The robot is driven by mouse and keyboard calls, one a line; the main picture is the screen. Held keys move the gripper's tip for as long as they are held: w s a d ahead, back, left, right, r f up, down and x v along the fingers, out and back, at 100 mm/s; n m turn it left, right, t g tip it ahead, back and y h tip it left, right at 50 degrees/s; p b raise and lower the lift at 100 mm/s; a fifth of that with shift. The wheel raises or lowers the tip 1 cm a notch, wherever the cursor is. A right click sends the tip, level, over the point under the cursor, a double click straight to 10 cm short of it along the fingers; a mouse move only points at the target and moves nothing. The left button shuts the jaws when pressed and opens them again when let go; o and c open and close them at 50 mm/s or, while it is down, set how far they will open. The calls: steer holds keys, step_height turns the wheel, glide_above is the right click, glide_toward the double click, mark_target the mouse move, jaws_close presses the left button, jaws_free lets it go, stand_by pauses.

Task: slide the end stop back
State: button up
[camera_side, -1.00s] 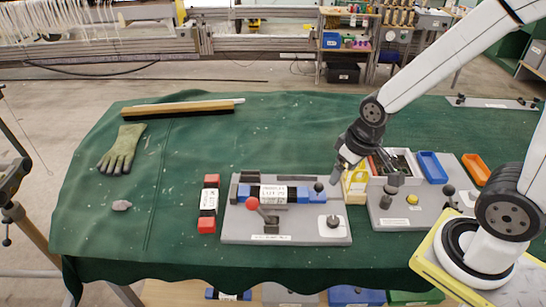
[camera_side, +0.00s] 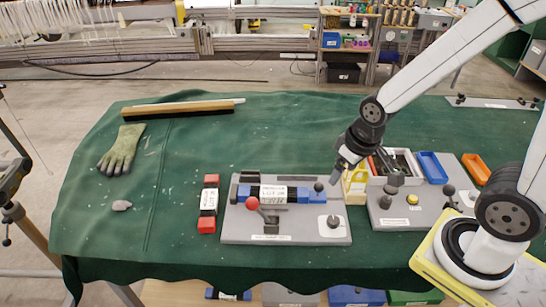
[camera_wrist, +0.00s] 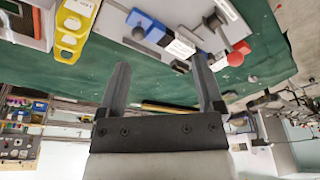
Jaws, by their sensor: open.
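On the grey fixture plate (camera_side: 310,237) lies a black bar with a white label (camera_side: 273,193) and blue at its left end (camera_side: 245,192). A blue block (camera_side: 305,195) with a black knob (camera_side: 318,187) stands at its right end; it looks like the end stop, and also shows in the wrist view (camera_wrist: 143,24). A red ball lever (camera_side: 252,203) is in front of the bar. My gripper (camera_side: 341,164) is open and empty, above and right of the blue block. Its fingers (camera_wrist: 161,65) are apart in the wrist view, touching nothing visible.
A yellow block (camera_side: 356,184) stands just right of the fixture, close to my gripper. A second grey plate (camera_side: 400,214) and a white tray lie further right. A red-ended bar (camera_side: 208,203) lies left of the fixture. A glove (camera_side: 122,148) lies on clear green cloth.

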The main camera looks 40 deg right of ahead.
steer(key=shift+c, duration=0.5)
steer(key=n+g+y, duration=0.1)
steer(key=n+g, duration=0.3)
steer(key=n, duration=0.6)
glide_above(319, 183)
steer(key=f, duration=0.7)
steer(key=shift+w+f, duration=0.2)
steer(key=shift+f, duration=0.2)
steer(key=shift+w+d+f+n, duration=0.35)
steer(key=shift+f+n, duration=0.2)
steer(key=shift+n, duration=0.05)
steer(key=shift+f, duration=0.1)
steer(key=shift+s+a+f, duration=0.15)
steer(key=shift+s+f, duration=0.05)
steer(key=shift+f, duration=1.05)
steer(key=shift+s+a+f, duration=0.15)
steer(key=shift+s+f, duration=0.1)
steer(key=shift+f, duration=1)
steer(key=shift+s+a+f, duration=0.15)
steer(key=shift+s+f, duration=0.05)
steer(key=shift+f, duration=1.05)
jaws_close()
